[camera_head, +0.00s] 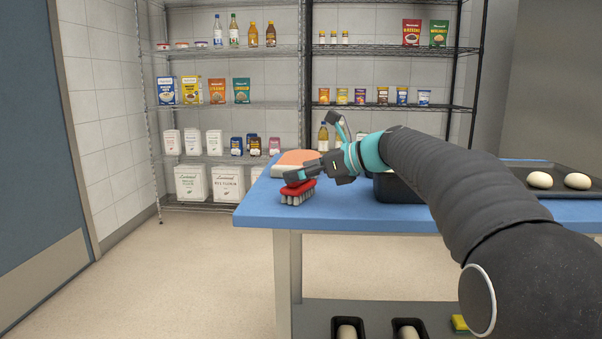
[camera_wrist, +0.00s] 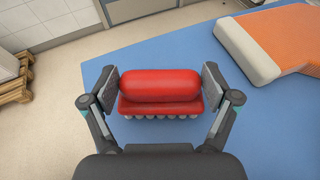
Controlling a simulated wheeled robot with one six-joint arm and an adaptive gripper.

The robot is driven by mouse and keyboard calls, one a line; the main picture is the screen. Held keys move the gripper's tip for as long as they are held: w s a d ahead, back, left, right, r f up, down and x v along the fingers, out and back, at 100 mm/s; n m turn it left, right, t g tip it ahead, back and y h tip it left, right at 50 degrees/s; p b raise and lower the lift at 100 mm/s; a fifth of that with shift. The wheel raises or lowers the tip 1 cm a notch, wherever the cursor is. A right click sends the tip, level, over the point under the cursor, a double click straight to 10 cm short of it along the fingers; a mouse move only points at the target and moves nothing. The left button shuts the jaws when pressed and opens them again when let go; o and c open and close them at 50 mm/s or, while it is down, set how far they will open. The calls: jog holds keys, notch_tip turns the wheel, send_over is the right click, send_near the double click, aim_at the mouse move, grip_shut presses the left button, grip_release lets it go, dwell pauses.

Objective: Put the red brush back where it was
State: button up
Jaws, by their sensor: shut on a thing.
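The red brush (camera_head: 298,192) has a red back and pale bristles pointing down. It is at the left end of the blue tabletop (camera_head: 350,218). My gripper (camera_head: 297,180) is shut on it from above. In the wrist view the brush (camera_wrist: 160,88) sits crosswise between my two fingers (camera_wrist: 160,90), with a finger pad at each end of its handle. Whether the bristles touch the tabletop or hang just above it, I cannot tell.
A dark container (camera_head: 395,190) stands behind my arm. A tray with dough balls (camera_head: 560,180) is at the right. The table's left edge is near; shelves (camera_head: 230,104) stand behind.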

jog(key=shift+f, duration=0.1)
jog(key=o, duration=1.2)
jog(key=shift+o, duration=0.2)
jog(key=v, duration=1.2)
jog(key=shift+p, duration=0.35)
